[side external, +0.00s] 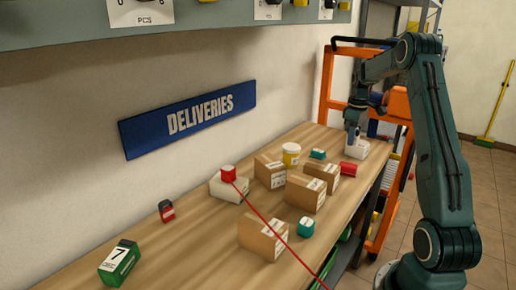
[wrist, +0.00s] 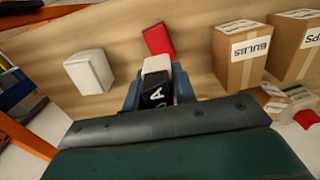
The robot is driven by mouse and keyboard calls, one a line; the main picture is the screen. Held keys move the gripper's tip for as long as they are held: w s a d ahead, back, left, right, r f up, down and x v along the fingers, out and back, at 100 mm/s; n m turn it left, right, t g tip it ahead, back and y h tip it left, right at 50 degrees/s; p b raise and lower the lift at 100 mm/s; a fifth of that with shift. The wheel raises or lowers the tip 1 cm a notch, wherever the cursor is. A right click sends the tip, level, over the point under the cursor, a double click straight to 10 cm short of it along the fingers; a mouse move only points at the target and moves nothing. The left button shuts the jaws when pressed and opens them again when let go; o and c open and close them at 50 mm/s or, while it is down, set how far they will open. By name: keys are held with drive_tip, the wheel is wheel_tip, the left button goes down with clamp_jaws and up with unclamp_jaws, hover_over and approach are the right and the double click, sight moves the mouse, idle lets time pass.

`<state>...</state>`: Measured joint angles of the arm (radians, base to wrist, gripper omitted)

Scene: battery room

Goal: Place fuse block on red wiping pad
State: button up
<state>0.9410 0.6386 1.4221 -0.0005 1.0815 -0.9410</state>
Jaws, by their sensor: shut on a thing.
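My gripper (wrist: 157,92) is shut on a small black-and-white block marked with a letter "A", which I take as the fuse block (wrist: 156,67). In the side view my gripper (side external: 352,132) is at the far end of the wooden bench, and the held block is hard to make out there. The red wiping pad (wrist: 158,40) appears just beyond the block in the wrist view. In the side view the red pad (side external: 348,169) lies near the bench's right edge, in front of a white box (side external: 358,149). The height of the block above the bench cannot be told.
The white box also shows left of my gripper in the wrist view (wrist: 90,72). Cardboard boxes (side external: 305,192) stand nearby, with a white-and-yellow tub (side external: 291,154) and teal blocks (side external: 306,227). An orange rack (side external: 328,85) stands beyond the bench.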

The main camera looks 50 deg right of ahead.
sight(348, 165)
drive_tip(key=shift+f, duration=4.05)
drive_tip(key=shift+f, duration=0.1)
drive_tip(key=o, duration=1)
drive_tip(key=shift+o, duration=0.2)
wheel_tip(348, 165, up, 12)
drive_tip(key=shift+r, duration=0.15)
drive_tip(key=shift+a, duration=0.1)
